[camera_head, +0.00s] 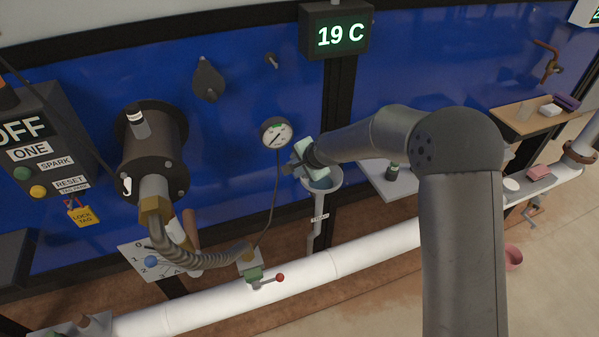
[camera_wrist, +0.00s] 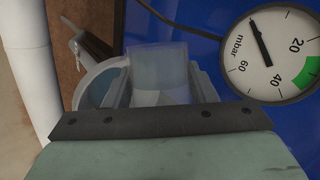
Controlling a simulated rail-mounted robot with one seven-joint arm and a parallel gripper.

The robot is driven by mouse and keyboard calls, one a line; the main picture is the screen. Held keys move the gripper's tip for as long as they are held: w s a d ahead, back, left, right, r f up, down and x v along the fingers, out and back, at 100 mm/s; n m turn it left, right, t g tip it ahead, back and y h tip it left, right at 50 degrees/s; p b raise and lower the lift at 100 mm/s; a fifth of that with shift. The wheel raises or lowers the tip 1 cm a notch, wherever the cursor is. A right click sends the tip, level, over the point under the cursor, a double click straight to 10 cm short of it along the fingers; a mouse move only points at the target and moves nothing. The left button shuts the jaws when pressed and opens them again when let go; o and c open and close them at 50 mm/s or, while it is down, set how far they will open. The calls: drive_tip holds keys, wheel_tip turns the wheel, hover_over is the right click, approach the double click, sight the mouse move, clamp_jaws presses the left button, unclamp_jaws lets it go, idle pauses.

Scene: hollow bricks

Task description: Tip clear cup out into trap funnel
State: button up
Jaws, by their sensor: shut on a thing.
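The clear cup (camera_wrist: 160,68) is held between the two fingers of my gripper (camera_wrist: 160,88) in the wrist view. It looks see-through, and I cannot make out any contents or its exact tilt. In the head view my gripper (camera_head: 299,160) is just above the trap funnel, and the cup cannot be told apart there. The trap funnel (camera_head: 326,185) is a pale round bowl on a thin labelled pipe. Its rim (camera_wrist: 82,88) shows left of the cup in the wrist view, partly hidden behind the finger and cup.
A round mbar gauge (camera_head: 276,133) on the blue panel (camera_head: 235,60) is close to my gripper, with a cable hanging below it. A white pipe (camera_head: 370,247) runs below the funnel. A shelf (camera_head: 385,182) with a dark bottle (camera_head: 392,172) is to the right, behind my arm.

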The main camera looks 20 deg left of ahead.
drive_tip(key=shift+w+d+m+g+y+b, duration=0.3)
drive_tip(key=shift+d+g+y+b, duration=0.1)
drive_tip(key=shift+y+b, duration=0.1)
drive_tip(key=shift+w+g+y+b, duration=0.15)
drive_tip(key=shift+g+y+b, duration=0.15)
drive_tip(key=shift+b, duration=0.35)
drive_tip(key=shift+w+d+r+m+g+y+b, duration=0.3)
drive_tip(key=shift+d+m+g+y+b, duration=0.15)
drive_tip(key=shift+b, duration=0.5)
drive_tip(key=shift+w+d+r+m+g+y+b, duration=0.4)
drive_tip(key=shift+g+y+b, duration=0.2)
drive_tip(key=shift+y, duration=0.25)
drive_tip(key=shift+w+d+r+m+g+y, duration=0.2)
drive_tip(key=shift+r+m+g+y, duration=0.2)
drive_tip(key=shift+y, duration=0.2)
